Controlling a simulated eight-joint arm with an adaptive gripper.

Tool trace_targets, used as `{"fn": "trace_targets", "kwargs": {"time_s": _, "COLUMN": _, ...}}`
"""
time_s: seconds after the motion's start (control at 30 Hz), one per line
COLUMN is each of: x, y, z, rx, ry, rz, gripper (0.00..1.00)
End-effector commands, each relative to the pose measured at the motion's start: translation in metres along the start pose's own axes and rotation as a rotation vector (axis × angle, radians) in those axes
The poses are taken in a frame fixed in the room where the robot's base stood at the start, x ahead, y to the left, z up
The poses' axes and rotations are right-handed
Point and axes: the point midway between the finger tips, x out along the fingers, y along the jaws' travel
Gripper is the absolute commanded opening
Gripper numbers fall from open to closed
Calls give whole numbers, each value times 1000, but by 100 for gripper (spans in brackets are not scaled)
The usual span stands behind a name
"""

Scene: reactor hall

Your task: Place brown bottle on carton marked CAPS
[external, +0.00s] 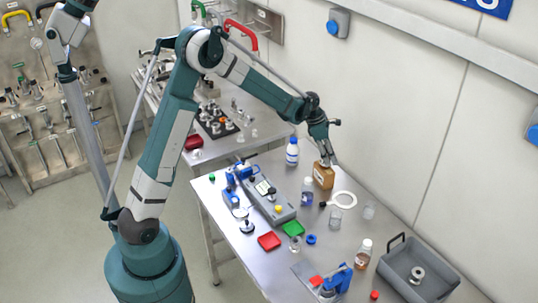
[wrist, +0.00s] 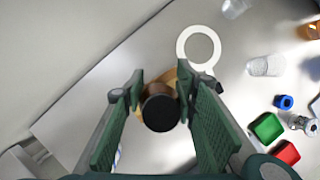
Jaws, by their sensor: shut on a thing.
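A blue-capped white bottle (external: 292,151) and a small blue-violet bottle (external: 307,191) stand nearby. An amber bottle with pale cap (external: 364,252) and a grey tray (external: 400,283) are nearer the front right.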

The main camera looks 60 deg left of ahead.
Motion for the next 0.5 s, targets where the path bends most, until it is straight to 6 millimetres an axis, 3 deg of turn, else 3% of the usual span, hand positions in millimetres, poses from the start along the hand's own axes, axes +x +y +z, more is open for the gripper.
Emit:
{"fn": "trace_targets", "kwargs": {"time_s": 0.27, "x": 3, "y": 0, "z": -1, "rx": 0, "ry": 0, "rz": 0, "gripper": 15}}
{"fn": "trace_targets", "kwargs": {"time_s": 0.3, "x": 3, "y": 0, "z": -1, "rx": 0, "ry": 0, "rz": 0, "gripper": 32}}
{"fn": "trace_targets", "kwargs": {"time_s": 0.4, "x": 3, "y": 0, "z": -1, "rx": 0, "ry": 0, "rz": 0, "gripper": 44}}
{"fn": "trace_targets", "kwargs": {"time_s": 0.5, "x": 3, "y": 0, "z": -1, "rx": 0, "ry": 0, "rz": 0, "gripper": 44}}
